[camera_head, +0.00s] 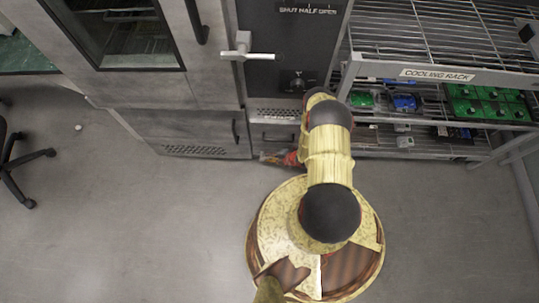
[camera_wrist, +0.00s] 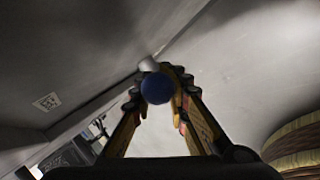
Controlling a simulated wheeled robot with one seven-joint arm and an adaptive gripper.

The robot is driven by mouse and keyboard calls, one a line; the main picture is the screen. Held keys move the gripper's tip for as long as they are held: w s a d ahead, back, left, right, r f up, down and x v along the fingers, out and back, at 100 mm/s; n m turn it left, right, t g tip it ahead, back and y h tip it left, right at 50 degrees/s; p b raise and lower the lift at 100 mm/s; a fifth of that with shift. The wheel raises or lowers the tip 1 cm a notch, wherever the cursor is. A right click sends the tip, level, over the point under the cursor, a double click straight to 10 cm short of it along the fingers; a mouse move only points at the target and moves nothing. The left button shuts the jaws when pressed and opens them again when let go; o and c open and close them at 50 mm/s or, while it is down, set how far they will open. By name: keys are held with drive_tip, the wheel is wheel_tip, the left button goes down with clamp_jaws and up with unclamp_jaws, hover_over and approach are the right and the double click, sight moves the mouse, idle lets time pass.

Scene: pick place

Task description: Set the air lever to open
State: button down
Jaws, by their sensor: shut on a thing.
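In the wrist view the fingers of my gripper (camera_wrist: 160,100) are closed around a round blue knob (camera_wrist: 157,88). A short pale grey stem (camera_wrist: 148,65) shows just beyond the knob, against a grey surface. This looks like a lever end, but its setting cannot be read. In the head view my gripper (camera_head: 277,158) is low, in front of the bottom of the dark cabinet front, partly hidden by my arm. The knob is hidden there. A plate (camera_head: 308,9) reading SHUT, HALF, OPEN is at the top of the dark panel; no pointer shows beside it.
A pale handle (camera_head: 246,54) sticks out on the cabinet front, left of a dark dial (camera_head: 296,82). A wire cooling rack (camera_head: 437,75) with green and blue items on its shelf stands at right. A chair (camera_head: 14,160) is at far left.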

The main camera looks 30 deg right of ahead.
drive_tip(key=c, duration=1.8)
unclamp_jaws()
drive_tip(key=shift+w, duration=0.1)
drive_tip(key=shift+c, duration=0.2)
drive_tip(key=v, duration=1.2)
drive_tip(key=shift+d, duration=0.1)
drive_tip(key=shift+c, duration=0.6)
